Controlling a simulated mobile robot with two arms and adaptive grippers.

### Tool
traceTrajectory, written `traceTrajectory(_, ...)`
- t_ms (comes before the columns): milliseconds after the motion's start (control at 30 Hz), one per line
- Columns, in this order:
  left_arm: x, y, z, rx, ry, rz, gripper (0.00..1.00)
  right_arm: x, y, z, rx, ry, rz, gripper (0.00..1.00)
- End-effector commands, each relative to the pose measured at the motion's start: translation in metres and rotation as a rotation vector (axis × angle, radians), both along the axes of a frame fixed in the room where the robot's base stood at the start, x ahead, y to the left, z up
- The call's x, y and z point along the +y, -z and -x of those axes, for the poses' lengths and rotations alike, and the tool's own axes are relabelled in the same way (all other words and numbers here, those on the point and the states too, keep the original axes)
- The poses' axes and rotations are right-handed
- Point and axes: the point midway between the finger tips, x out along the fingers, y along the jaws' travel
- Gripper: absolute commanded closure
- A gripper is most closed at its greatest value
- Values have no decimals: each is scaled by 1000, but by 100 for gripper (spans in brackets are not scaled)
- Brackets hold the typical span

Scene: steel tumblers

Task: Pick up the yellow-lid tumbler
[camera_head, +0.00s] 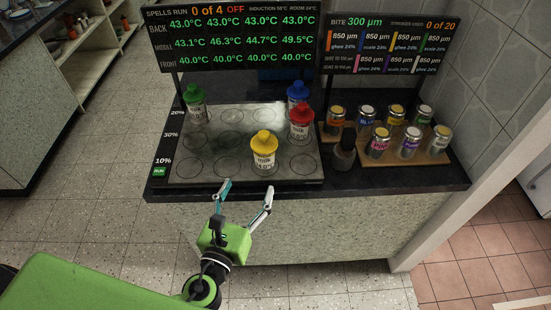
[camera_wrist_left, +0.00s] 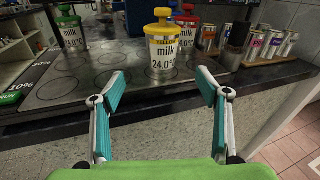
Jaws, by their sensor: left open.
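The yellow-lid tumbler (camera_head: 263,150) stands upright on the steel plate with marked circles (camera_head: 225,167), near its front edge. It shows in the left wrist view (camera_wrist_left: 163,45) with a label reading milk and 24.0. My left gripper (camera_head: 247,190) is open and empty, in front of the counter edge. Its fingers point toward the tumbler, and the tumbler sits beyond the fingertips, apart from them. In the left wrist view the tumbler is between and beyond the two fingers (camera_wrist_left: 160,82). My right gripper is not in view.
A red-lid tumbler (camera_head: 301,120) stands behind right of the yellow one, with a blue-lid tumbler (camera_head: 297,93) behind it. A green-lid tumbler (camera_head: 196,103) is at the back left. Several jars stand on a wooden tray (camera_head: 437,157) at right. The plate's front left is clear.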

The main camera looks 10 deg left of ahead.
Motion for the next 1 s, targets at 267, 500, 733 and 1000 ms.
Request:
traceTrajectory(267,-5,-37,-13,-80,12,-93,32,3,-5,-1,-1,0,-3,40)
traceTrajectory(500,-6,-37,-59,-78,12,-89,32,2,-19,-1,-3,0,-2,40)
traceTrajectory(733,-7,-33,-82,-74,12,-87,32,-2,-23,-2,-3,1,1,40)
traceTrajectory(1000,-1,-39,-114,-76,11,-88,32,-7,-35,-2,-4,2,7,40)
